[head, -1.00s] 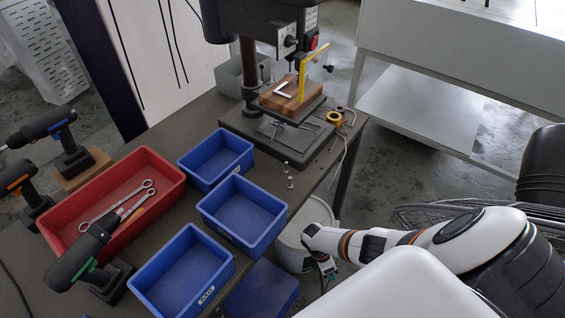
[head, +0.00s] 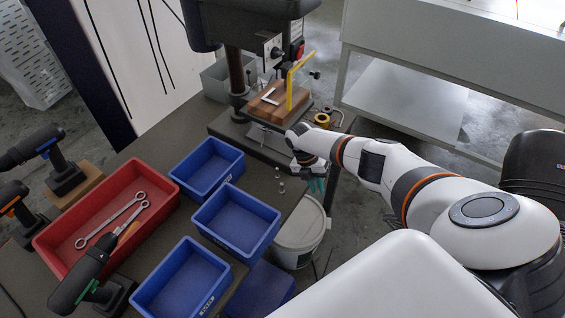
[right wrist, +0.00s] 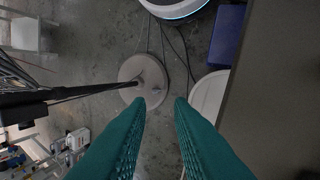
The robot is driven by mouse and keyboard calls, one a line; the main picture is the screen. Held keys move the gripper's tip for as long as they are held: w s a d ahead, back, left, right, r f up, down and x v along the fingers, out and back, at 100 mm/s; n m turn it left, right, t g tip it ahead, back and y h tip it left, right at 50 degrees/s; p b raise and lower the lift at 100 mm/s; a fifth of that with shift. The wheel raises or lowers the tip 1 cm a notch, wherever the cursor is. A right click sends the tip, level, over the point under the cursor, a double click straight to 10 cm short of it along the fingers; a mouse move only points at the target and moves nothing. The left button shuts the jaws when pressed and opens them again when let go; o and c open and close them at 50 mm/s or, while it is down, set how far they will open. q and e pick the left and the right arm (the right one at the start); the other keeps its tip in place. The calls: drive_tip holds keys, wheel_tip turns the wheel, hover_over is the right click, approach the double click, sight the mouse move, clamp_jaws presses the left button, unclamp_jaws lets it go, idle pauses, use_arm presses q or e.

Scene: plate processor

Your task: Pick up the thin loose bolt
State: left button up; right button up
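Two small pale bolts stand on the dark table near its right edge in the head view, a farther one (head: 277,172) and a nearer one (head: 282,187). They are too small to tell which is the thin one. My right gripper (head: 317,184) hangs just right of them, beyond the table edge, pointing down. In the right wrist view its teal fingers (right wrist: 160,103) are apart with nothing between them. The floor shows beneath them, and no bolt shows in that view. My left gripper is not in view.
Blue bins (head: 236,222) and a red tray (head: 55,238) with wrenches stand left of the bolts. A drill press base (head: 240,137) stands behind them. A white bucket (head: 300,243) stands on the floor below the gripper. The table edge (right wrist: 235,100) runs along the right in the wrist view.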

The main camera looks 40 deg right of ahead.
drive_tip(key=w+a+r+t, duration=0.1)
drive_tip(key=w, duration=0.1)
drive_tip(key=w+a+r+n+b, duration=0.1)
drive_tip(key=w+r, duration=0.1)
drive_tip(key=w, duration=0.1)
drive_tip(key=w+a+r+n+t+b, duration=0.1)
drive_tip(key=w, duration=0.2)
drive_tip(key=shift+w+a+r+t+y, duration=0.15)
drive_tip(key=shift+a+r+t+y, duration=0.05)
drive_tip(key=shift+r+t+y, duration=0.1)
wheel_tip(320, 180, up, 6)
drive_tip(key=n+t+b, duration=0.2)
hover_over(278, 176)
drive_tip(key=shift+w+f+y, duration=0.2)
drive_tip(key=shift+w+y, duration=0.1)
drive_tip(key=shift+y, duration=0.1)
wheel_tip(278, 176, down, 6)
drive_tip(key=b, duration=0.5)
drive_tip(key=shift+f, duration=0.25)
wheel_tip(278, 176, down, 5)
drive_tip(key=b, duration=0.4)
drive_tip(key=shift+d, duration=0.1)
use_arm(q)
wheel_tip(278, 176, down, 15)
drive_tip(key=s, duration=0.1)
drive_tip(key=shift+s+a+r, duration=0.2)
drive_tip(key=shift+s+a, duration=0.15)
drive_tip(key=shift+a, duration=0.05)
